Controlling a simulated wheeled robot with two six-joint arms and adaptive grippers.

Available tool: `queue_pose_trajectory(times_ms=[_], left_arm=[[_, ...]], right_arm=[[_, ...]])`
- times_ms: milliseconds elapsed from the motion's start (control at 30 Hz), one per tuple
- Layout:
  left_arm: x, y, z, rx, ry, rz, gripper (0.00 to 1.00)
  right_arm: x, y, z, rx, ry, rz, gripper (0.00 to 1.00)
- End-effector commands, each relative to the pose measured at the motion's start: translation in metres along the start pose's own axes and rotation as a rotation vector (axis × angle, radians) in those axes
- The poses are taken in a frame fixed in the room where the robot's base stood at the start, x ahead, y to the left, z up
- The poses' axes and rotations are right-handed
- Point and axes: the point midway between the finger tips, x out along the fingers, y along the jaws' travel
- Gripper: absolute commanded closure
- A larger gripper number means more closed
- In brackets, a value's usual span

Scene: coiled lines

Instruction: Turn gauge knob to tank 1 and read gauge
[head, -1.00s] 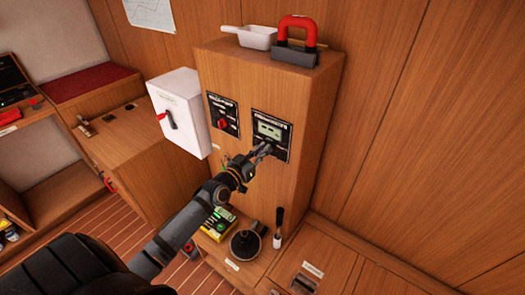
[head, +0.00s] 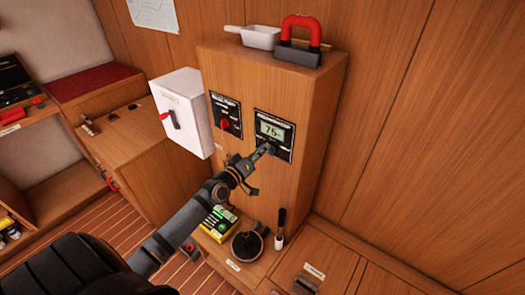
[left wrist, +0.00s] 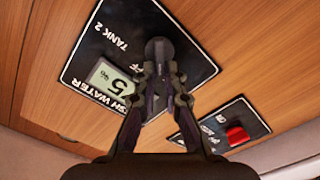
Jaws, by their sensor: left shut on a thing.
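The gauge panel (head: 273,136) is a black plate on the front of the wooden cabinet. Its display (head: 270,129) reads 75; in the left wrist view the display (left wrist: 112,80) shows a 5 and a percent sign, with "SH WATER" lettering beside it. My left gripper (head: 264,150) is shut on the dark round gauge knob (left wrist: 158,47) below the display. The label "TANK 2" (left wrist: 110,38) is readable on one side of the knob. The fingers hide the other side and the knob's pointer, so its exact setting cannot be seen. My right gripper is not in view.
Left of the gauge is another black panel with a red knob (head: 225,125). A white switch box (head: 182,112) projects further left. A red-handled grey object (head: 300,42) and white pan (head: 261,37) sit on top. A yellow-green device (head: 219,222) stands on the ledge below.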

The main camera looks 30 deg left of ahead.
Motion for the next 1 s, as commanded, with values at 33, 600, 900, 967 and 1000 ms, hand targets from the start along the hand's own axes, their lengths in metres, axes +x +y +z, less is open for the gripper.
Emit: queue_pose_trajectory(times_ms=[33, 600, 900, 967, 1000], left_arm=[[-0.0004, -0.0016, 0.0013, -0.011, -0.003, -0.003, 1.00], [-0.0005, -0.0021, 0.0015, -0.034, -0.003, -0.003, 0.87], [-0.0002, -0.0012, 0.0006, -0.033, -0.001, -0.001, 0.68], [-0.0002, -0.0011, 0.0005, -0.032, -0.001, -0.001, 0.68], [-0.0002, -0.0011, 0.0005, -0.032, -0.001, -0.001, 0.68]], right_arm=[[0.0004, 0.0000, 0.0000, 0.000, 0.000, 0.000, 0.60], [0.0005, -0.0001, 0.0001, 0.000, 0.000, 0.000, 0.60], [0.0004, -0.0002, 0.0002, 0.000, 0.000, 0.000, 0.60], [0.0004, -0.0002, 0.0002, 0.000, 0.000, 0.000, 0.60], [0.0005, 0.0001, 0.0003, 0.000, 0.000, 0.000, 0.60]])
